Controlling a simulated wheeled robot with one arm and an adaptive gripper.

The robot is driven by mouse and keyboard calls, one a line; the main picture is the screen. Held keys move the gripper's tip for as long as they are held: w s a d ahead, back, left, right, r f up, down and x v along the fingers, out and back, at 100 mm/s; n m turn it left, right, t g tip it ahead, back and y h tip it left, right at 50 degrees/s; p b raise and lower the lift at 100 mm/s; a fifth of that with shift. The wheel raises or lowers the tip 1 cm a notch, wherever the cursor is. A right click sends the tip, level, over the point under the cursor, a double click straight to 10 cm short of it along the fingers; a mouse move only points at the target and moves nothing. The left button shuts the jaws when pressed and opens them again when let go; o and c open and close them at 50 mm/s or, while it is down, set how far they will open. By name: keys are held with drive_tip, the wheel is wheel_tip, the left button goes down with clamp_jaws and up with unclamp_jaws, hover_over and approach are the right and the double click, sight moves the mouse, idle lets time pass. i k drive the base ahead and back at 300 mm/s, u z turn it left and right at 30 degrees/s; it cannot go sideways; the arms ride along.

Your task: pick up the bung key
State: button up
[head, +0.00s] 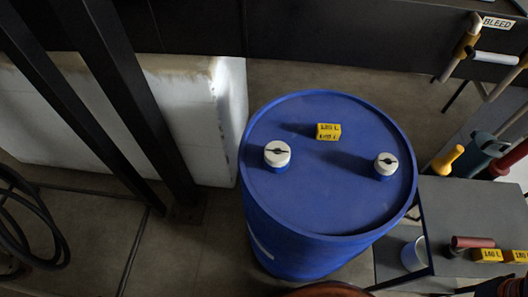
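I cannot tell for sure which thing is the bung key. A tool with a dark red handle (472,242) lies on the grey shelf at the lower right. A yellow-handled tool (447,159), a teal thing (482,155) and a red handle (508,160) stand at the back of that shelf unit. A blue drum (330,205) stands upright in the middle with two white slotted bungs, one at the left (277,154) and one at the right (386,164). My gripper is not in view.
The grey shelf (465,205) stands close by the drum's right side, with more yellow tags (488,255). Dark posts (140,100) and a white block (90,130) are at the left. A black hose (30,225) lies at far left.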

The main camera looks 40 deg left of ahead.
sight(460, 243)
drive_tip(key=u, duration=0.7)
drive_tip(key=k, duration=0.8)
drive_tip(key=u, duration=0.1)
